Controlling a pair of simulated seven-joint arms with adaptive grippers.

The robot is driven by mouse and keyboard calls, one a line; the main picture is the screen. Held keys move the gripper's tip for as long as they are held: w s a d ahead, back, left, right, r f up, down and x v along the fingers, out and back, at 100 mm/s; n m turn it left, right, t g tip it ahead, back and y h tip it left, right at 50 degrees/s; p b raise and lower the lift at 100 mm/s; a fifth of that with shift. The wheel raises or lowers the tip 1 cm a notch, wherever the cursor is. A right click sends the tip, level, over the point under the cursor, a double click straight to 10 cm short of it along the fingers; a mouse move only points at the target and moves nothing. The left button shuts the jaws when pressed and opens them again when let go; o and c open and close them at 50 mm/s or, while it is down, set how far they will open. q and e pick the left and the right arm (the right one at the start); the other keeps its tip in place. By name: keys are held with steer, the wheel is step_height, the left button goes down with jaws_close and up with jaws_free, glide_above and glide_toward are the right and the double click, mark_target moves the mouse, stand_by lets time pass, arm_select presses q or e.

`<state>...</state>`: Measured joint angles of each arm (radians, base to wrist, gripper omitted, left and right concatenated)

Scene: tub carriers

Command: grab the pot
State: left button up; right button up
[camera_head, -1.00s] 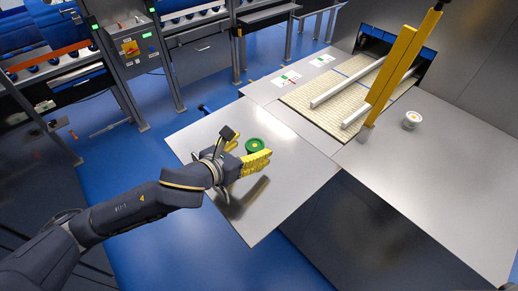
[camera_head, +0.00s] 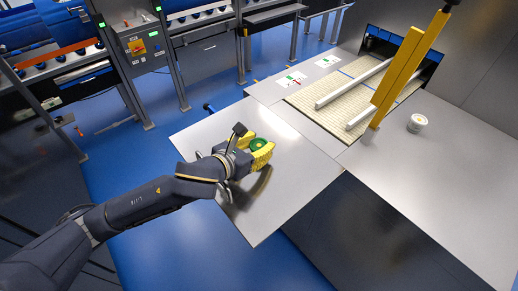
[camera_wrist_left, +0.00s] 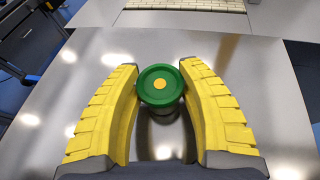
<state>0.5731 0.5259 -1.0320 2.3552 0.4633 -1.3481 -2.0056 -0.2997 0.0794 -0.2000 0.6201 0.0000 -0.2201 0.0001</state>
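The pot (camera_head: 258,145) is a small round tub with a green lid and a yellow dot at its centre. It stands upright on the metal table. In the left wrist view the pot (camera_wrist_left: 160,84) is between the two yellow ridged fingers of my left gripper (camera_wrist_left: 160,70). The fingers are spread, with a narrow gap at the pot's left side; whether the right finger touches it I cannot tell. In the head view my left gripper (camera_head: 257,150) is low over the table, around the pot, and partly hides it. My right gripper is not in view.
A white tub (camera_head: 417,123) stands on the right metal surface. A yellow upright bar (camera_head: 400,75) and pale rails (camera_head: 353,83) stand over a ribbed beige mat (camera_head: 340,110). The table's (camera_head: 215,128) front and left edges are close to my left arm.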

arm_select(q)
steer(key=c, duration=0.4)
steer(key=shift+o, duration=0.2)
